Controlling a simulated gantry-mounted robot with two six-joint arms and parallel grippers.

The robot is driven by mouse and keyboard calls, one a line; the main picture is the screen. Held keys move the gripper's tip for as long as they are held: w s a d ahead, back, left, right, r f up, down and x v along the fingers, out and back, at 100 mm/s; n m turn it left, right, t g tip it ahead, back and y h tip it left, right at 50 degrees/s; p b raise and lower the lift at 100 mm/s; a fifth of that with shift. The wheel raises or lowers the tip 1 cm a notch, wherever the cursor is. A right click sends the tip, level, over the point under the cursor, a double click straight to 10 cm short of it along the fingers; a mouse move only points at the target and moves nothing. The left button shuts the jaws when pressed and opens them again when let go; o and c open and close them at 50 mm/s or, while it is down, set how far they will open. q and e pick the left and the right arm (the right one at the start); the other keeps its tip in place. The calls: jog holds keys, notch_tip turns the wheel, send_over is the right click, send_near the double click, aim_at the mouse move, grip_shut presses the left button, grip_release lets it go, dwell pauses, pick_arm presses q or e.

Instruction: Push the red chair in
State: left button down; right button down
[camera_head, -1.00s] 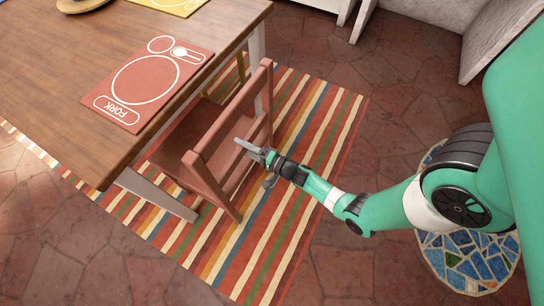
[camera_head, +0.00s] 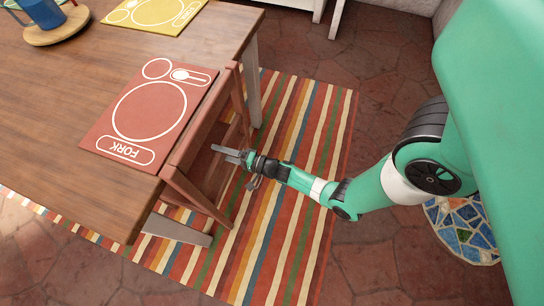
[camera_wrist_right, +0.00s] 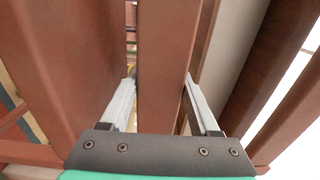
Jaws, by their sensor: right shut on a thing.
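The red chair (camera_head: 194,194), painted reddish-brown wood, stands at the right side of the wooden table (camera_head: 45,165). Its backrest is close to the table edge, and its seat is mostly hidden beneath the tabletop. My right gripper (camera_head: 223,152) is at the back of the chair, reaching in from the right. In the right wrist view, its two fingers (camera_wrist_right: 159,95) lie on either side of an upright backrest slat (camera_wrist_right: 163,55), shut on it. My left gripper is not in view.
A red placemat (camera_head: 150,112) lies on the table by the chair. A yellow placemat (camera_head: 155,13) and a blue mug (camera_head: 44,12) on a round board are farther back. The striped rug (camera_head: 290,180) is clear behind the chair. A mosaic-topped round piece (camera_head: 465,232) stands at right.

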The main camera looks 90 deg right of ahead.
jog(key=shift+w+d+f, duration=0.15)
jog(key=shift+w+f, duration=0.25)
jog(key=shift+w, duration=0.1)
jog(key=shift+w+r, duration=0.25)
jog(key=shift+s, duration=0.45)
jog(key=c, duration=0.5)
grip_release()
jog(key=shift+s+a, duration=0.1)
jog(key=shift+a, duration=0.1)
jog(key=o, duration=0.4)
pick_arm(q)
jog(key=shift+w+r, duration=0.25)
pick_arm(e)
jog(key=shift+r, duration=0.15)
pick_arm(q)
jog(key=shift+p, duration=0.3)
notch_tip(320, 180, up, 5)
jog(key=p, duration=0.5)
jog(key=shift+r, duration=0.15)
pick_arm(e)
jog(key=v, duration=1.2)
jog(key=shift+r, duration=0.1)
